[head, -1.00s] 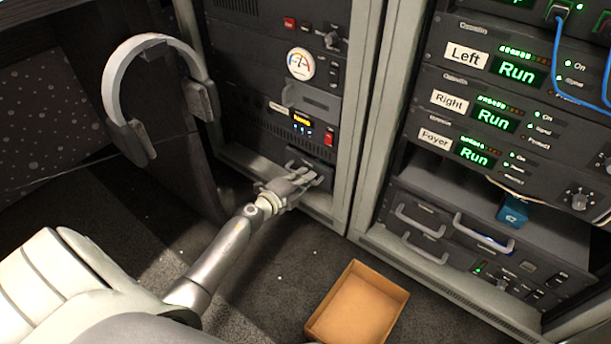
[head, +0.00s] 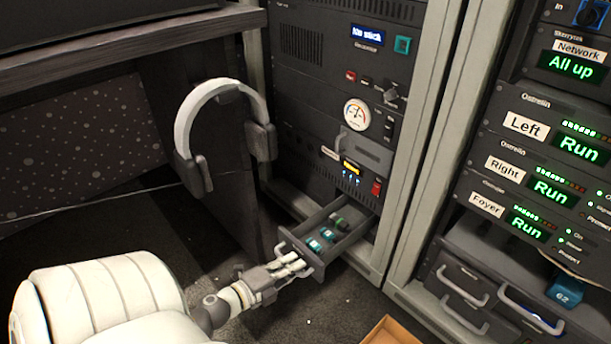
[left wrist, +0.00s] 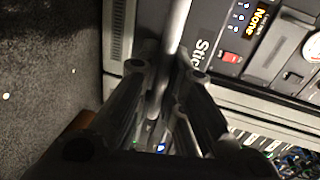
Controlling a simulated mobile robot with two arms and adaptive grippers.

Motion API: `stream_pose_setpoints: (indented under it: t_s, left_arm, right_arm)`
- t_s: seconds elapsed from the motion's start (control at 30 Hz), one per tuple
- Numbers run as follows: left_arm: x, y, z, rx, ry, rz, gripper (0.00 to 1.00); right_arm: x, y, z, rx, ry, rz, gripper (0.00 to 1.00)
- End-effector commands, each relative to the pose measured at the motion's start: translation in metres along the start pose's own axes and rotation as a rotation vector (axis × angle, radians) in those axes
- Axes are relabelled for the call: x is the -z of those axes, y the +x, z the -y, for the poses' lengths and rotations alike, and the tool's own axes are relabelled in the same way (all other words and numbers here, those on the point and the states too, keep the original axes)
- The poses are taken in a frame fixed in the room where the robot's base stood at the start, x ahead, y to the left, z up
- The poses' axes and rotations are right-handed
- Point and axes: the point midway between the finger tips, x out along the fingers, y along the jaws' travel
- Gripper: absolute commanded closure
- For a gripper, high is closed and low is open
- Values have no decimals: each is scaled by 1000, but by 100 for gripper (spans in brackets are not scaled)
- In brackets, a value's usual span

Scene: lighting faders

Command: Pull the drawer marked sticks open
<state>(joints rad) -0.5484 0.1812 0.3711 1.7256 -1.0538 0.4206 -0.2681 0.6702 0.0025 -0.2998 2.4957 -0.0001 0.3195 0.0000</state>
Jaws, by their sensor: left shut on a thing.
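The drawer (head: 352,229) at the bottom of the left rack stands pulled out, with several small teal and dark sticks (head: 322,240) inside. My left gripper (head: 299,266) is shut on the drawer's handle (head: 318,272) at its front. In the left wrist view the grey handle bar (left wrist: 165,78) runs between the two fingers (left wrist: 160,105). My right gripper is not in view.
Headphones (head: 224,125) hang left of the rack. A cardboard box (head: 390,334) stands on the floor at the bottom edge. The right rack (head: 520,170) has closed drawers with handles and a blue item numbered 62 (head: 565,291). Dark floor lies around the drawer.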

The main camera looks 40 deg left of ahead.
Motion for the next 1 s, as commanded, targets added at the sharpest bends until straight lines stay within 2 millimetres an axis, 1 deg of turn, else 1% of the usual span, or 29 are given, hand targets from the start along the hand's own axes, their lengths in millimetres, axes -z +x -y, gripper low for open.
stream_pose_setpoints:
  t_s: [0.1,0.2,0.6,0.63,0.7,1.0]
  left_arm:
    - [1,-10,-2,-1,-1,0,100]
    - [1,-14,-3,-1,-1,-1,100]
    - [1,-15,-3,0,-1,-3,100]
    - [1,-15,-3,0,-1,-3,87]
    - [1,-15,-3,0,-1,-2,81]
    - [0,-16,-3,0,-1,-1,81]
  right_arm:
    - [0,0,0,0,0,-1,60]
    - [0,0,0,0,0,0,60]
    - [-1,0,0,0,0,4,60]
    - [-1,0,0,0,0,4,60]
    - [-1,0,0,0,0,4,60]
    - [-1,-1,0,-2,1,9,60]
